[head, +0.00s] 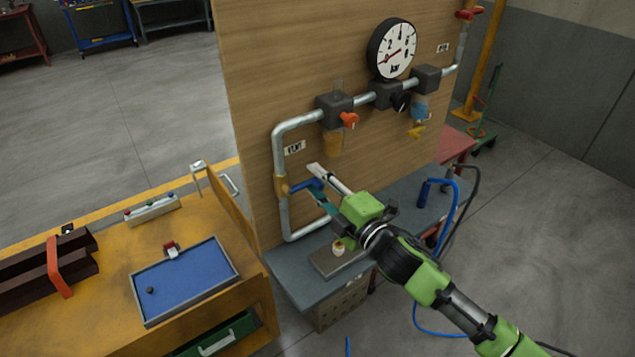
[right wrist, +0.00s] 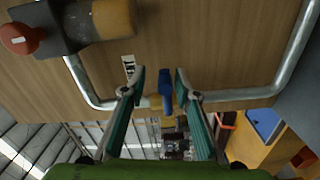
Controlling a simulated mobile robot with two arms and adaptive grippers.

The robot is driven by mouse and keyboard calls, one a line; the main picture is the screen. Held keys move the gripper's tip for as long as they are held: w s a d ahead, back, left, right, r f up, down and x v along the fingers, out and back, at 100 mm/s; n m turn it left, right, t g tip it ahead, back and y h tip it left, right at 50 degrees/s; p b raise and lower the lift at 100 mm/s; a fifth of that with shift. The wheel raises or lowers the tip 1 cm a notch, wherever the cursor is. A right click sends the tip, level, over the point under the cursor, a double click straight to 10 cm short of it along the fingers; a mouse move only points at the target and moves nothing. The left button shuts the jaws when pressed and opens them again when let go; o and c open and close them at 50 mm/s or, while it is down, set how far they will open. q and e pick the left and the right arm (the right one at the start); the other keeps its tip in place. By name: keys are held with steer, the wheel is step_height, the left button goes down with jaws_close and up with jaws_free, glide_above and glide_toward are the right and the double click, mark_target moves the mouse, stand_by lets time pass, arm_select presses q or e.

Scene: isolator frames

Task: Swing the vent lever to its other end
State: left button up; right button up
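The vent lever, a blue handle (head: 305,185) on a brass valve (head: 281,186), is on the vertical pipe at the board's left side. The handle sticks out toward my right gripper. In the right wrist view the blue lever (right wrist: 165,88) shows between the two teal fingers, with a gap on each side. My right gripper (head: 319,187) is open around the lever's end, and it also shows in the right wrist view (right wrist: 160,76). I cannot tell how deep the lever sits between the fingers. My left gripper is not in view.
A wooden board (head: 260,80) carries the grey pipe (head: 285,220), a round gauge (head: 391,49) and an orange-red knob (head: 349,120). A grey bench (head: 290,272) stands below. A yellow workbench (head: 100,262) with a blue tray (head: 188,318) is at the left.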

steer(key=shift+d+f, duration=0.1)
steer(key=shift+f, duration=0.1)
steer(key=shift+s+d+f, duration=0.1)
steer(key=shift+s+d, duration=0.05)
steer(key=shift+s, duration=0.2)
steer(key=v, duration=1.1)
steer(key=shift+r, duration=0.3)
steer(key=shift+d+f, duration=0.1)
